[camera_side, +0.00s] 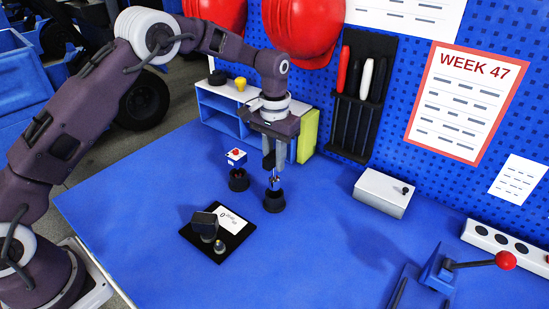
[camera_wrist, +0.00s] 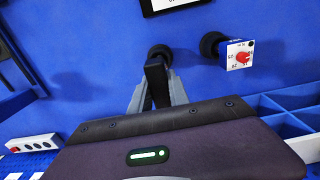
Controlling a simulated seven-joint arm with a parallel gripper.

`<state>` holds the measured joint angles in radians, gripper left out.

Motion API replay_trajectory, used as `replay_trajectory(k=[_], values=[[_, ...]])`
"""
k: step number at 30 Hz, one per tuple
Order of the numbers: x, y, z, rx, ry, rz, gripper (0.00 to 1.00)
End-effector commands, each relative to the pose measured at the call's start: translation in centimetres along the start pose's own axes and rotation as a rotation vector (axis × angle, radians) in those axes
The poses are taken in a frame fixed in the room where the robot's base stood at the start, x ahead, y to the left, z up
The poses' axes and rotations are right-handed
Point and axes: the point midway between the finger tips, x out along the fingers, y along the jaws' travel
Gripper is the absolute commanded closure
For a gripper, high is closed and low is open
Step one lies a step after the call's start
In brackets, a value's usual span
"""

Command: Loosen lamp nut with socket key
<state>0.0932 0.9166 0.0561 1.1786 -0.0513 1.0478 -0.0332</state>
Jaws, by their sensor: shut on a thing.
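My gripper (camera_side: 275,163) points down over the blue bench. In the wrist view its fingers (camera_wrist: 156,92) are shut on a dark, narrow tool (camera_wrist: 156,72), likely the socket key. A black board (camera_side: 208,249) stands nearer the camera.
A grey box (camera_side: 384,192) lies to the right. A red-knobbed lever (camera_side: 504,260) is at front right. The shelf (camera_side: 222,106) and pegboard bound the back.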

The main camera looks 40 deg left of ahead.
Motion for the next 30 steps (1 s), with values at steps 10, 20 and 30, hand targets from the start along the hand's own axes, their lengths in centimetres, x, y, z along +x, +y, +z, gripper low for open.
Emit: replay_trajectory(k=[10,20,30], values=[[-3.0,-0.8,8.6,0.278,-0.001,0.021,1.00],[-4.3,-1.0,19.9,0.647,0.003,0.001,1.00],[-1.9,-1.0,20.6,0.668,-0.002,0.001,1.00]])
